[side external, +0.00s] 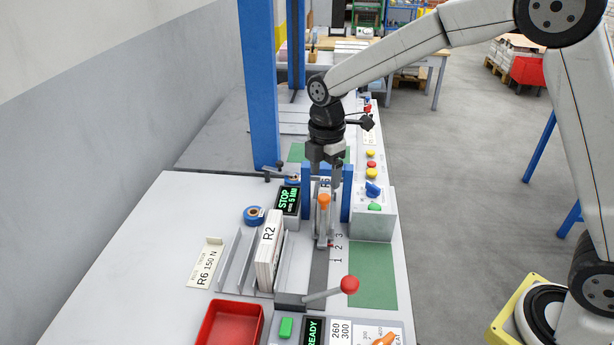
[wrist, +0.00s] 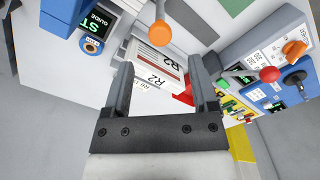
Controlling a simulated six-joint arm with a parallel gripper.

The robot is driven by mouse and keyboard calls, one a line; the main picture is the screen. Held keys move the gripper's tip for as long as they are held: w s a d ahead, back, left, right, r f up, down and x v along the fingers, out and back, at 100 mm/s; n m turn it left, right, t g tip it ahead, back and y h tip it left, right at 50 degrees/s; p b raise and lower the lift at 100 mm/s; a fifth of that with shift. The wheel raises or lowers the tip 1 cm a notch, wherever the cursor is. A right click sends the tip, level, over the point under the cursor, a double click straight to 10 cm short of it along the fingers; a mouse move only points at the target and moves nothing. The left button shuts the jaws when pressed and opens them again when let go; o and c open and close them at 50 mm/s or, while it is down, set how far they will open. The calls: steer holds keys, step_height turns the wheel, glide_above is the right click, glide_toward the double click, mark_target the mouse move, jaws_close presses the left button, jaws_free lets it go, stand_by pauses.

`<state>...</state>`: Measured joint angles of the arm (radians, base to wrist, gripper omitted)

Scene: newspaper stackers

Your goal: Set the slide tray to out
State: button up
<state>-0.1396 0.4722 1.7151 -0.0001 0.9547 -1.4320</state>
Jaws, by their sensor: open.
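A narrow grey metal piece with an orange ball knob (side external: 324,200) stands over a dark track marked 1, 2, 3 (side external: 319,268), in front of a blue frame (side external: 346,194). This may be the slide tray; its label and exact position are not clear. My gripper (side external: 326,182) points down between the blue posts, just behind and above the orange knob. In the wrist view my gripper (wrist: 161,66) has its two fingers spread with nothing gripped. The orange knob (wrist: 160,33) shows beyond the fingertips, apart from them.
An R2 block (side external: 269,252) stands in a grey rack left of the track. A red-knobbed lever (side external: 349,285) crosses the track's near end. A button box (side external: 374,214) is close on the right, a STOP display (side external: 287,201) on the left. A red bin (side external: 230,324) sits front left.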

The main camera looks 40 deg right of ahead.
mark_target(324, 196)
steer(key=shift+f, duration=2.85)
jaws_close()
